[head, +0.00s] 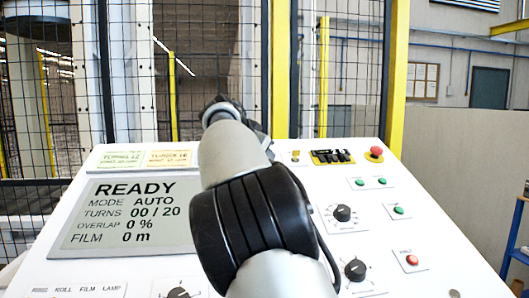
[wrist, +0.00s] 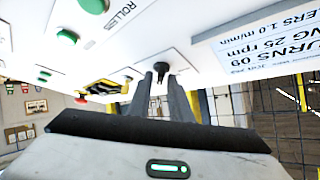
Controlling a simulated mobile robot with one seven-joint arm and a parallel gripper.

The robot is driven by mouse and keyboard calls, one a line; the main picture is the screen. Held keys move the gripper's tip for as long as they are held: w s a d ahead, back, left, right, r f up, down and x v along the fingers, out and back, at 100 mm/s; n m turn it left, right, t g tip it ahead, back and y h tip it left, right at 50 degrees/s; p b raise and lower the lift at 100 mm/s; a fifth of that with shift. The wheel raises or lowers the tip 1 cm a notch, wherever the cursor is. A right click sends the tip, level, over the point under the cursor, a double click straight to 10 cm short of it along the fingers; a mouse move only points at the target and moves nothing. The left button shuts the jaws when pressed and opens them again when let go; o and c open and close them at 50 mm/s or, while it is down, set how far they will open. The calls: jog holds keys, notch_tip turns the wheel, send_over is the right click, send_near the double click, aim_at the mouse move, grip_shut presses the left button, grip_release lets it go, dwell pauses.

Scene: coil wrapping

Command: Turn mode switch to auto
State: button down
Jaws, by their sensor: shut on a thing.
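In the wrist view, my gripper (wrist: 161,78) is shut on a small black knob, the mode switch (wrist: 160,69), which stands out from the white panel. One finger is on each side of it. Its pointer and label cannot be made out. In the head view, my arm hides the gripper and the switch. The grey display (head: 130,214) on the sloping console (head: 395,220) reads READY, MODE AUTO, TURNS 00 / 20, OVERLAP 0 %, FILM 0 m.
A mesh fence (head: 340,80) stands behind the console.

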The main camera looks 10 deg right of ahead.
jog(key=shift+f, duration=0.15)
jog(key=c, duration=1.9)
grip_release()
jog(key=v, duration=1.7)
jog(key=shift+s, duration=0.2)
jog(key=shift+a, duration=0.1)
